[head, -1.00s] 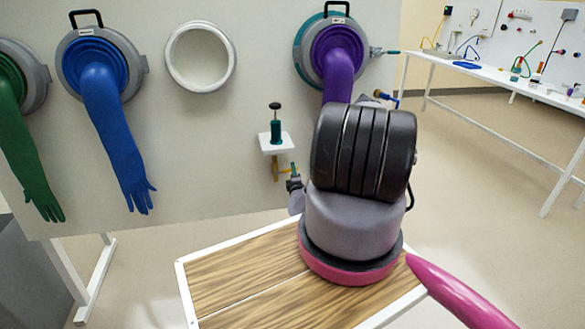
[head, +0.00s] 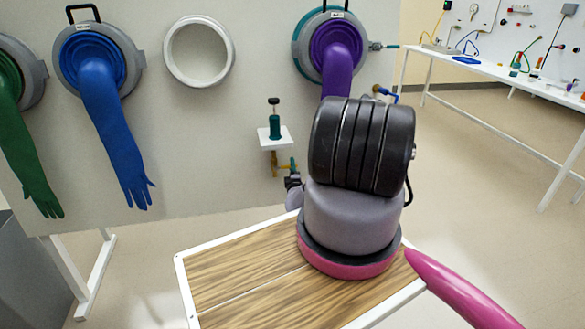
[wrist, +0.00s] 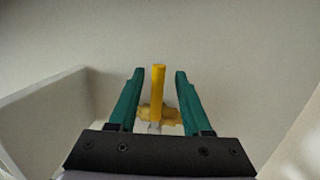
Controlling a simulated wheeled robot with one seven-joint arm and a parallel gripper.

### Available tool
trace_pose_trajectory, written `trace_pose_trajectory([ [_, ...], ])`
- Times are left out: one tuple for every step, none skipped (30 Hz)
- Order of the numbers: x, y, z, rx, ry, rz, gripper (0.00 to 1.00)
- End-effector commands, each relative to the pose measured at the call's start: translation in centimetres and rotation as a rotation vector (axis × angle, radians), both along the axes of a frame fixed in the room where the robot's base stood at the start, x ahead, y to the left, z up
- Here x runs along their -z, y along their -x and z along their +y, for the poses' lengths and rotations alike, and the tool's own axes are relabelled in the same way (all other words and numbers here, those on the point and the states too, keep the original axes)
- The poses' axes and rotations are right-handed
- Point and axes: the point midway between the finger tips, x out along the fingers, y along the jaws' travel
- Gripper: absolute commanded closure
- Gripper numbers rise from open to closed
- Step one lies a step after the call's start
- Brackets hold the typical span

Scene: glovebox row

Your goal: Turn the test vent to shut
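In the wrist view a yellow lever (wrist: 158,85) stands upright in the picture in front of a brass valve body (wrist: 160,114), which I take as the test vent. My gripper (wrist: 159,78) is open, with one teal finger on each side of the lever and a visible gap on both sides. In the head view the brass fitting (head: 275,165) is on the panel below a small white shelf. My gripper (head: 288,166) is close beside it there, partly hidden by my arm.
The white shelf (head: 275,140) above the fitting carries a teal, black-topped device (head: 274,120). A purple glove (head: 340,65) hangs behind my arm, and a blue glove (head: 110,110) hangs to the left. A blue-handled valve (head: 385,94) is at the panel's right. A wood-topped table (head: 235,270) is below my arm.

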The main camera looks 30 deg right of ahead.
Motion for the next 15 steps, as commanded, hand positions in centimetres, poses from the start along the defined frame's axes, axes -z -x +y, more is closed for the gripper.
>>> trace_pose_trajectory([
  [0.0, 0.0, 0.0, 0.0, 0.0, -0.001, 0.52],
  [-0.1, 0.0, -0.1, 0.001, 0.0, -0.001, 0.52],
  [-0.1, 0.0, -0.1, 0.001, 0.001, -0.002, 0.52],
  [-0.1, -0.1, -0.1, 0.001, 0.002, -0.001, 0.52],
  [-0.1, -0.1, -0.1, 0.001, 0.002, -0.001, 0.52],
  [-0.1, 0.0, -0.1, 0.001, 0.002, -0.001, 0.52],
  [-0.1, 0.0, -0.1, 0.001, 0.001, -0.002, 0.52],
  [-0.1, 0.2, 0.0, 0.001, 0.001, -0.002, 0.52],
  [0.0, 0.4, 0.1, 0.001, 0.001, -0.002, 0.52],
  [0.0, 0.7, 0.3, 0.0, -0.001, -0.001, 0.52],
  [0.1, 1.1, 0.4, 0.0, -0.001, 0.0, 0.52],
  [0.1, 1.6, 0.6, 0.001, 0.0, 0.0, 0.52],
  [0.2, 2.1, 0.8, 0.0, -0.002, 0.0, 0.52],
  [0.2, 2.7, 1.1, 0.001, -0.002, 0.001, 0.52],
  [0.3, 3.4, 1.4, 0.001, -0.002, 0.0, 0.52],
])
